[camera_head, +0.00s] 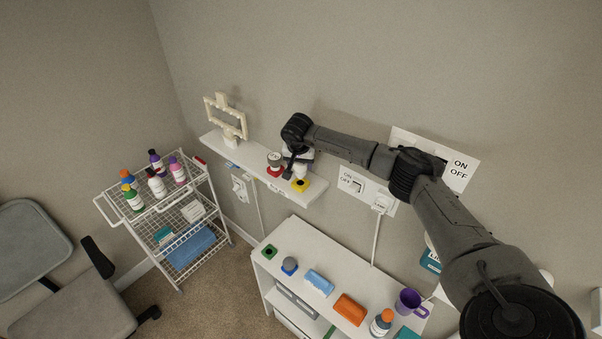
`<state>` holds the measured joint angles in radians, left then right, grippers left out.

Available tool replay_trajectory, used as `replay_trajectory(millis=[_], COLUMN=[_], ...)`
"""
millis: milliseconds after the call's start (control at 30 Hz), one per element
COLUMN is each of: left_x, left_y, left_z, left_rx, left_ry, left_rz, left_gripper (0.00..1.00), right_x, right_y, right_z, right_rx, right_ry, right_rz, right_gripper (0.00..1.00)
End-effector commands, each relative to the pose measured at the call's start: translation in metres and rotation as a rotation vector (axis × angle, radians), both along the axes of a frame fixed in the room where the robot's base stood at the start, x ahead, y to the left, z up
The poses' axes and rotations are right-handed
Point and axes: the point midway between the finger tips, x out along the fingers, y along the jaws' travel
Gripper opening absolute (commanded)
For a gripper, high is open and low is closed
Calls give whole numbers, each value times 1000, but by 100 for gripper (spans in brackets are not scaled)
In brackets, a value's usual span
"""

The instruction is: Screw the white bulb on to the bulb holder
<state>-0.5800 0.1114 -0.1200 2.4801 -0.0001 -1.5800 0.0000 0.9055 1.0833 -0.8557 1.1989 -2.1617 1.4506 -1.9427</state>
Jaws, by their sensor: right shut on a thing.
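My right gripper (290,168) reaches down over the white wall shelf (236,152). It is shut on a white object (303,160), which looks like the white bulb; the wrist and fingers hide much of it. A yellow holder (301,185) with a dark round centre sits on the shelf just below and right of the gripper. A red-based holder (275,170) with a pale top stands just left of the gripper. From this view I cannot tell whether the white object touches a holder. My left gripper is not in view.
A cream frame-shaped stand (227,117) stands at the shelf's left end. A white cabinet (340,258) below holds green and blue holders, boxes and a purple mug (410,302). A wire cart (170,215) with bottles and a grey chair (70,285) are left. Switch panels (352,183) are on the wall.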

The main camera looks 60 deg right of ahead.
Motion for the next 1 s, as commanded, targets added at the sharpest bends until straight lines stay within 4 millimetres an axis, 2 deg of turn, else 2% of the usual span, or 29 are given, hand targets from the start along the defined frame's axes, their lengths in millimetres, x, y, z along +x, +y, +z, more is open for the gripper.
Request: replay_trajectory(millis=[500,1000], left_x=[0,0], left_y=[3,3], left_z=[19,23], left_rx=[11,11], left_ry=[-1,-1], left_rz=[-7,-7], left_gripper=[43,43], right_x=[0,-3], right_y=[0,3], right_z=[26,28], right_rx=[0,-1], right_ry=[0,0], right_rz=[0,2], right_gripper=[51,51])
